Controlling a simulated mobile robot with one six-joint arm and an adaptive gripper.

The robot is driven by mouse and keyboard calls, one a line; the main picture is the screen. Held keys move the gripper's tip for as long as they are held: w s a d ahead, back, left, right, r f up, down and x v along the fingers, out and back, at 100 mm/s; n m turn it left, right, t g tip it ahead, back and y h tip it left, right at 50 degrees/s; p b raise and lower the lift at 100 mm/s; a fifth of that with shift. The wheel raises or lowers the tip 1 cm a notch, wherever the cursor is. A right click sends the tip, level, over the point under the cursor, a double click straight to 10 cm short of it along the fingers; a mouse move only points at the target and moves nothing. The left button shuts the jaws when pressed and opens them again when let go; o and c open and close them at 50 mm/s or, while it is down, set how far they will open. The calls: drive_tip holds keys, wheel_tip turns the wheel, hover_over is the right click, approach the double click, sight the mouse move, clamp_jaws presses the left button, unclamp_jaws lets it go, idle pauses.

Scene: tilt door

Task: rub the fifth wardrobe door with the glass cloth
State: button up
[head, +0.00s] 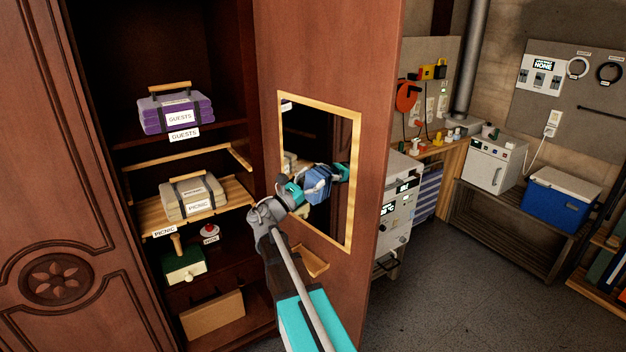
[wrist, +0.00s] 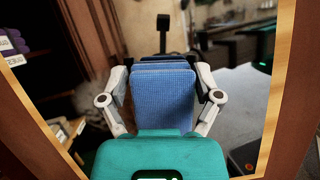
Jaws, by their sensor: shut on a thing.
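The open wardrobe door (head: 385,120) stands swung out, with a mirror (head: 300,125) in a gold frame on its inner face. My gripper (head: 312,186) is in front of the mirror, shut on a folded blue glass cloth (head: 315,184). In the wrist view my gripper (wrist: 162,85) has a finger on each side of the cloth (wrist: 165,100). The cloth faces the mirror glass and its reflection seems to meet it or nearly so; I cannot tell whether they touch. No number on the door is readable.
A small wooden ledge (head: 308,261) juts from the door below the mirror. Beyond the door, the grey floor (head: 455,300) is open, with a blue cooler (head: 558,203) behind.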

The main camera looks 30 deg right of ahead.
sight(304, 164)
drive_tip(key=shift+w, duration=0.25)
drive_tip(key=shift+w+a, duration=0.2)
drive_tip(key=shift+w, duration=0.6)
drive_tip(key=shift+w+a, duration=0.15)
drive_tip(key=shift+w, duration=0.6)
drive_tip(key=shift+w, duration=0.1)
drive_tip(key=shift+w+a, duration=0.15)
drive_tip(key=shift+w, duration=0.6)
drive_tip(key=shift+w+a, duration=0.1)
drive_tip(key=shift+w, duration=0.65)
drive_tip(key=shift+w+a, duration=0.2)
drive_tip(key=shift+w, duration=0.65)
drive_tip(key=shift+w+a, duration=0.2)
drive_tip(key=shift+w, duration=0.6)
drive_tip(key=shift+r, duration=0.1)
